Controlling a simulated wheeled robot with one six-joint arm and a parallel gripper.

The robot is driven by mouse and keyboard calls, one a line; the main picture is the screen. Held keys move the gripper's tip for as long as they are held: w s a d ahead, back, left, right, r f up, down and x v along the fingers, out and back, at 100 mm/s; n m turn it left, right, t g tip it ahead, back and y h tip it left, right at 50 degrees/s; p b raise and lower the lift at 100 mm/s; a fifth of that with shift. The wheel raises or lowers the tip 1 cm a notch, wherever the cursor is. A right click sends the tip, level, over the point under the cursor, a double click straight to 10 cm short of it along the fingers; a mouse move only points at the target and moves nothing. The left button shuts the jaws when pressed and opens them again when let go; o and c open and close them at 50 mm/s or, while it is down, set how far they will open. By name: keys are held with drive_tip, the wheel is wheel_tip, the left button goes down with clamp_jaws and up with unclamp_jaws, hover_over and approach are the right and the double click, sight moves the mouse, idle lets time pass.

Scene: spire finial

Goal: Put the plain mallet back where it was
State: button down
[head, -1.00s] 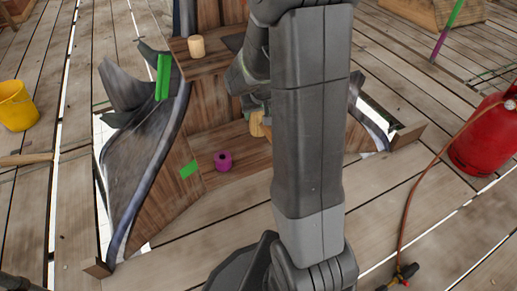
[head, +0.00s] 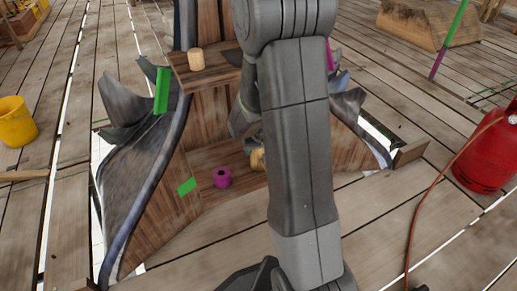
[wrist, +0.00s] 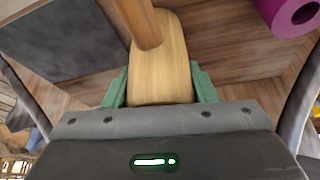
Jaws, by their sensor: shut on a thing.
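The plain mallet has a pale wooden head (wrist: 160,65) and a brown handle (wrist: 142,22) in the wrist view. My gripper (wrist: 160,88) is shut on the mallet head, with a green finger on each side of it. In the head view only a small part of the mallet (head: 257,159) shows beside my arm, low over the wooden shelf (head: 205,158) of the spire. My arm hides most of the gripper there. I cannot tell whether the mallet touches the shelf.
A magenta ring-shaped roll (head: 222,177) stands on the lower shelf, and also shows in the wrist view (wrist: 290,14). A pale wooden cylinder (head: 196,60) stands on the upper shelf. Green tape (head: 161,92) marks the left side. A red gas cylinder (head: 487,152) and hose are at right.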

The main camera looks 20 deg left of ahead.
drive_tip(key=c, duration=0.6)
unclamp_jaws()
drive_tip(key=shift+f, duration=0.1)
drive_tip(key=shift+r, duration=0.35)
drive_tip(key=p+v, duration=0.4)
drive_tip(key=v, duration=0.7)
drive_tip(key=shift+s+r, duration=0.15)
drive_tip(key=shift+r, duration=0.1)
drive_tip(key=shift+d, duration=0.15)
